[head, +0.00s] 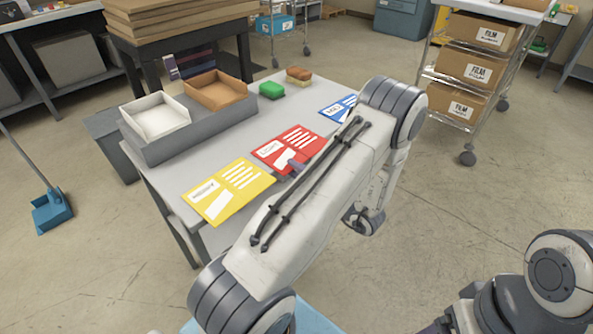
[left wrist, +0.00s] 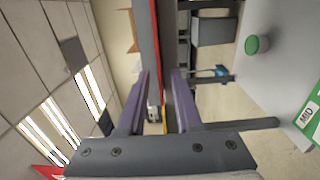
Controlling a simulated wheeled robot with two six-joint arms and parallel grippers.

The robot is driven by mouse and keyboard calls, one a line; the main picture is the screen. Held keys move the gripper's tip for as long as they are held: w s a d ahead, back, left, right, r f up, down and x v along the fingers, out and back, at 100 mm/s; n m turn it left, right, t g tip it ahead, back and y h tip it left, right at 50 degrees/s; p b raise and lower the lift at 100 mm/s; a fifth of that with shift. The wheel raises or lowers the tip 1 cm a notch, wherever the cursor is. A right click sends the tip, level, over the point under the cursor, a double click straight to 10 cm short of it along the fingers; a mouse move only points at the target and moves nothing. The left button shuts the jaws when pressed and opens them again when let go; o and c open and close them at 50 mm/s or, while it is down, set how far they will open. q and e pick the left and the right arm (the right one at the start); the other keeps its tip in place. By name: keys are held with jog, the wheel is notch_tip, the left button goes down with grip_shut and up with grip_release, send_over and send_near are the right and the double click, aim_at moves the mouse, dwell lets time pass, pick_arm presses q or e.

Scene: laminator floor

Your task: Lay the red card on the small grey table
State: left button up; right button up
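The red card (head: 283,145) lies on the light grey table (head: 205,120), between the yellow card (head: 228,190) and the blue card (head: 335,108). My left arm crosses the view and hides most of my left gripper (head: 297,164); a grey fingertip shows at the red card's right edge. In the left wrist view, the fingers (left wrist: 161,75) stand apart. A thin red edge (left wrist: 157,35) shows edge-on in line with the gap, with a yellow sliver below it. I cannot tell whether the fingers touch the card. Which piece is the small grey table is unclear. My right gripper is out of view.
White (head: 158,116) and brown (head: 216,90) trays sit on a grey base on the table, near a green block (head: 272,90). A wire rack with film boxes (head: 478,70) stands at right. A blue dustpan (head: 52,212) lies left. The floor right of the table is clear.

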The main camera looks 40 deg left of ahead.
pick_arm(q)
jog(key=s+d+b, duration=0.1)
jog(key=d, duration=1.1)
jog(key=shift+r, duration=0.15)
jog(key=shift+w, duration=0.1)
